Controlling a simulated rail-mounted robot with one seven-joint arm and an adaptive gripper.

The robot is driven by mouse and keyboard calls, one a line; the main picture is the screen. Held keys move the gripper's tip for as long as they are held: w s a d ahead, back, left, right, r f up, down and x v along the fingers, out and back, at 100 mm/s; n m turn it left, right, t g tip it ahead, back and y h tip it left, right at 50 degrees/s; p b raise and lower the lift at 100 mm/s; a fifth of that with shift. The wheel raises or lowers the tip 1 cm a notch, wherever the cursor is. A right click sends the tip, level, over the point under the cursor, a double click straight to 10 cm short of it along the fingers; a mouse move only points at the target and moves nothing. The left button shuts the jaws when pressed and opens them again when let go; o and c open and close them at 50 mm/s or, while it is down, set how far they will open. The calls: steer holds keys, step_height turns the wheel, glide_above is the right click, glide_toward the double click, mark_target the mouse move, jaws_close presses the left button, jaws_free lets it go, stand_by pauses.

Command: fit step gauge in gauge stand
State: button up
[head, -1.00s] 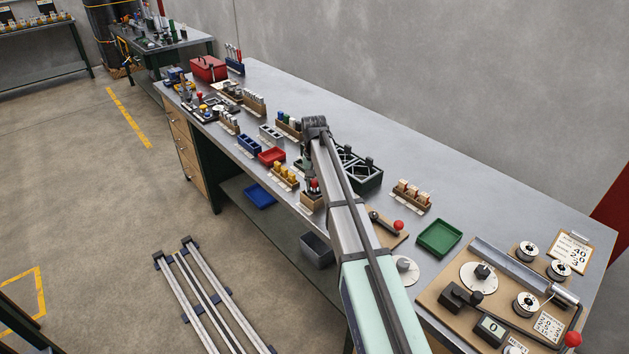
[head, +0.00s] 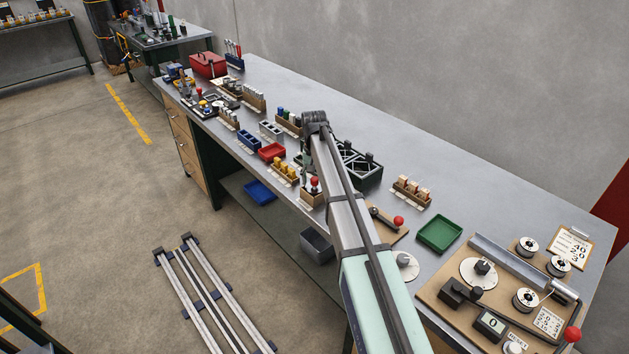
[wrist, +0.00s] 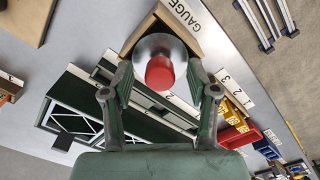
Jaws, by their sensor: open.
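The step gauge shows in the wrist view as a round silver body with a red knob (wrist: 160,73). In the head view its red knob (head: 314,181) stands upright over the wooden gauge stand (head: 311,199). The stand shows in the wrist view as a wooden block (wrist: 185,28) beside a "GAUGE" label, partly covered by the silver body. How deep the gauge sits in it is hidden. My gripper (wrist: 161,84) is open, with one finger on each side of the knob and visible gaps. In the head view my arm partly hides my gripper.
A dark green tray with white-edged compartments (head: 366,181) stands close behind the stand. Yellow pieces in a holder (head: 284,173), a red tray (head: 271,151) and a blue bin (head: 249,140) lie to the left. A red-knobbed lever board (head: 387,225) and green tray (head: 440,233) lie right.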

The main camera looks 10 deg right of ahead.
step_height(320, 180, up, 11)
steer(key=shift+r, duration=0.15)
stand_by(0.4)
steer(key=s+a+f+n+g+p, duration=0.1)
steer(key=s+a+f+n+g, duration=0.1)
steer(key=s+f, duration=1.35)
steer(key=s+a+f+n+g, duration=0.25)
steer(key=s+f, duration=0.95)
steer(key=f, duration=0.6)
steer(key=s+d+f+b, duration=0.1)
steer(key=s+f, duration=0.5)
steer(key=s, duration=0.6)
steer(key=s+d+f+m+g+b, duration=0.1)
steer(key=s+f, duration=0.5)
steer(key=s, duration=0.6)
steer(key=s+d+f+g+b, duration=0.1)
steer(key=s+f, duration=0.5)
steer(key=s, duration=0.6)
steer(key=shift+d, duration=0.75)
steer(key=shift+w+m, duration=0.1)
steer(key=shift+m, duration=0.15)
